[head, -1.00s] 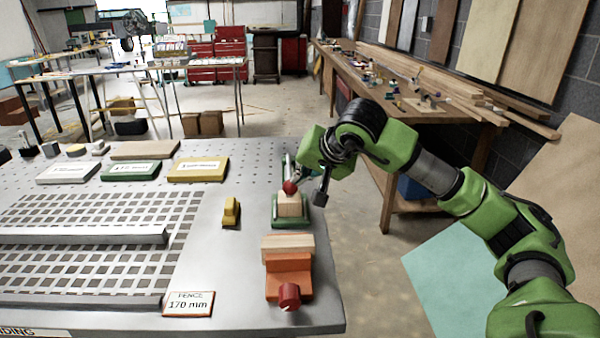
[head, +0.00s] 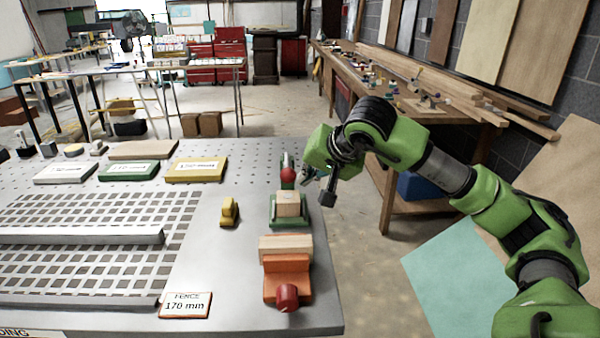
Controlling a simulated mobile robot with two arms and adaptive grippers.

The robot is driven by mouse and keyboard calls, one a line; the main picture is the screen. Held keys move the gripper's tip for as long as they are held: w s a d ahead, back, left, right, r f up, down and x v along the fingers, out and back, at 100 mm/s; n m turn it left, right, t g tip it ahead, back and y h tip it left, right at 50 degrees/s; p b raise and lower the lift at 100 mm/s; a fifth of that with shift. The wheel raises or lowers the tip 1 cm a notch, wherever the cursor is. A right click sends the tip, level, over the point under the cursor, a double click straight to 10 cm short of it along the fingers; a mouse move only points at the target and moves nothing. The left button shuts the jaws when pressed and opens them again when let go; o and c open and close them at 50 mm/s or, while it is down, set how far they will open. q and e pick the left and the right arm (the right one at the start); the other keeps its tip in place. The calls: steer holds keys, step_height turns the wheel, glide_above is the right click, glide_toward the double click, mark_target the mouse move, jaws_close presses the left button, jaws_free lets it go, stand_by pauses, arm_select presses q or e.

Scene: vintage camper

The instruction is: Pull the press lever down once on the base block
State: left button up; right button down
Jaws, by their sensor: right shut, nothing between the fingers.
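The press has a green base (head: 274,222) at the right end of the metal table. A pale wooden base block (head: 288,203) sits on it. The press lever ends in a red ball knob (head: 288,175), which appears raised behind and above the block. My right gripper (head: 309,173) is shut and empty just right of the knob. A small gap seems to show between them, but contact is hard to judge. My left gripper is not in view.
In front of the press is an orange fixture (head: 288,268) with a wooden piece and red knob. A small yellow piece (head: 229,211) lies to its left. White, green and yellow labelled plates (head: 196,170) lie farther back. A wooden workbench (head: 400,85) stands behind my right arm.

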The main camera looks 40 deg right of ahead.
arm_select(q)
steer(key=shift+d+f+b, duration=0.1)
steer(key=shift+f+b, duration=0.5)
steer(key=shift+b, duration=0.4)
arm_select(e)
steer(key=s+f+v, duration=0.1)
steer(key=v, duration=0.9)
steer(key=shift+a+f, duration=0.1)
steer(key=shift+a, duration=0.1)
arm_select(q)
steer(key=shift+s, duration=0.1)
arm_select(e)
steer(key=shift+s+f, duration=0.1)
